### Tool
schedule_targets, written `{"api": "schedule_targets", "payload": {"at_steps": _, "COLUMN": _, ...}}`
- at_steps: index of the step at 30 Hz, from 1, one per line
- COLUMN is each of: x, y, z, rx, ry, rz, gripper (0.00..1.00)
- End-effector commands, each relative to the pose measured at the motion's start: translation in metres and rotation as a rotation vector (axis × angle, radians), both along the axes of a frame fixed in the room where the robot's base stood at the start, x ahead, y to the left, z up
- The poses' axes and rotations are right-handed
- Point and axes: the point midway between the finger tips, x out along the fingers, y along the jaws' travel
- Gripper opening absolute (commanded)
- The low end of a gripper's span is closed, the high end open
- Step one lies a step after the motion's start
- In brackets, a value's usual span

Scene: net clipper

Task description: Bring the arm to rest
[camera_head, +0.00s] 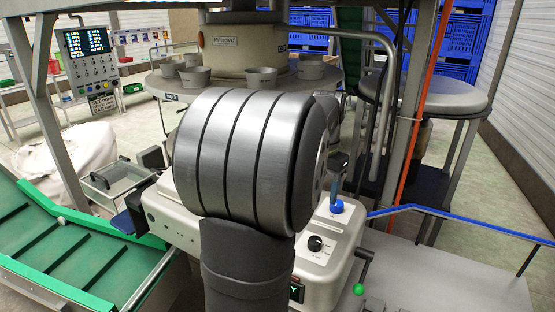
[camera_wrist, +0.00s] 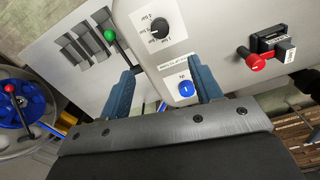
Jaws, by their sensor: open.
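My gripper (camera_wrist: 163,73) shows in the wrist view with its two blue fingers apart and nothing held between them. A blue knob (camera_wrist: 185,89) on the light grey machine panel (camera_wrist: 226,58) appears between the fingers, close to the right one; I cannot tell whether they touch. In the head view my arm's large grey link fills the middle and hides most of my gripper. What looks like a finger shows above the blue knob (camera_head: 337,206), just right of the link.
A black dial (camera_head: 315,243) and a green-tipped lever (camera_head: 359,289) are close by on the machine. A red knob (camera_wrist: 257,64) shows in the wrist view. A green conveyor (camera_head: 75,250) lies left, a round table (camera_head: 425,92) at right, and a blue rail (camera_head: 450,213) in front of it.

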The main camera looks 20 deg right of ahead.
Motion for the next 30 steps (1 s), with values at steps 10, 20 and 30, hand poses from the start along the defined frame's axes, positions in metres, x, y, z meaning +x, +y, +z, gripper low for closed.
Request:
{"api": "schedule_targets", "payload": {"at_steps": 10, "x": 0.000, "y": 0.000, "z": -0.028, "rx": 0.003, "ry": 0.003, "rz": 0.000, "gripper": 0.59}}
{"api": "schedule_targets", "payload": {"at_steps": 20, "x": -0.001, "y": 0.000, "z": -0.094, "rx": 0.003, "ry": 0.005, "rz": 0.000, "gripper": 0.59}}
{"api": "schedule_targets", "payload": {"at_steps": 30, "x": 0.000, "y": 0.000, "z": -0.155, "rx": 0.003, "ry": 0.005, "rz": 0.000, "gripper": 0.59}}
